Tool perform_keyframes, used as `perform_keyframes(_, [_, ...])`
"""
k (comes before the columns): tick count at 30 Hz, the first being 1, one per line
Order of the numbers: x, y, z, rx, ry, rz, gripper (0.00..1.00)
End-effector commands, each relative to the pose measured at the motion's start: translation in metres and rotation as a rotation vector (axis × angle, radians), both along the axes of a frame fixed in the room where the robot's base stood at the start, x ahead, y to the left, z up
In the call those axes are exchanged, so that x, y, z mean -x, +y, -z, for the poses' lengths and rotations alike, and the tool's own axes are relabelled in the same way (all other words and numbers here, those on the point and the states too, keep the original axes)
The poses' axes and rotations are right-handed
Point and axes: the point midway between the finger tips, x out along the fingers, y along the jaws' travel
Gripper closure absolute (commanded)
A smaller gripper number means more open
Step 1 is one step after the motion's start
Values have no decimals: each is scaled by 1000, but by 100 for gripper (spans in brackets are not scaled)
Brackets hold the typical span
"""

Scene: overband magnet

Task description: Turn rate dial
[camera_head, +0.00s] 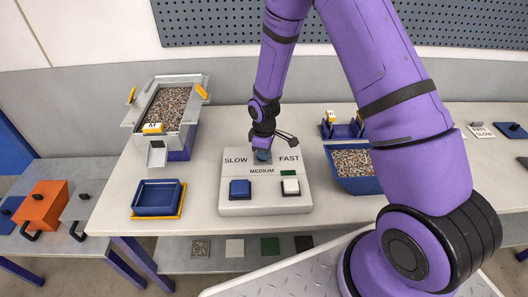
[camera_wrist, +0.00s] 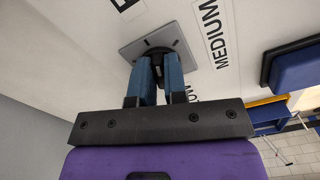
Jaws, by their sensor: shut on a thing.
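The rate dial, a dark knob (camera_wrist: 157,55) on a grey square plate (camera_wrist: 178,44), sits on the top of a light grey control box (camera_head: 237,208) on the bench. The box carries the labels SLOW, MEDIUM and FAST around the dial. My gripper (camera_head: 263,154) is over the dial in the head view and mostly hides it. In the wrist view its two blue fingers (camera_wrist: 160,72) are shut on the knob. The knob's pointer direction is hidden by the fingers.
The box has a blue button (camera_head: 240,188), a white button (camera_head: 290,186) and a small green window. A hopper of gravel (camera_head: 170,105) and a blue tray (camera_head: 156,198) stand left. A blue bin of gravel (camera_head: 353,163) stands close right.

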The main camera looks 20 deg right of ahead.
Motion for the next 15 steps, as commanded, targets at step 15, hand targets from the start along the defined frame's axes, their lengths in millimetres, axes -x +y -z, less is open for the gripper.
perform_keyframes(15, [1, 2, -1, 0, -1, 468, 100])
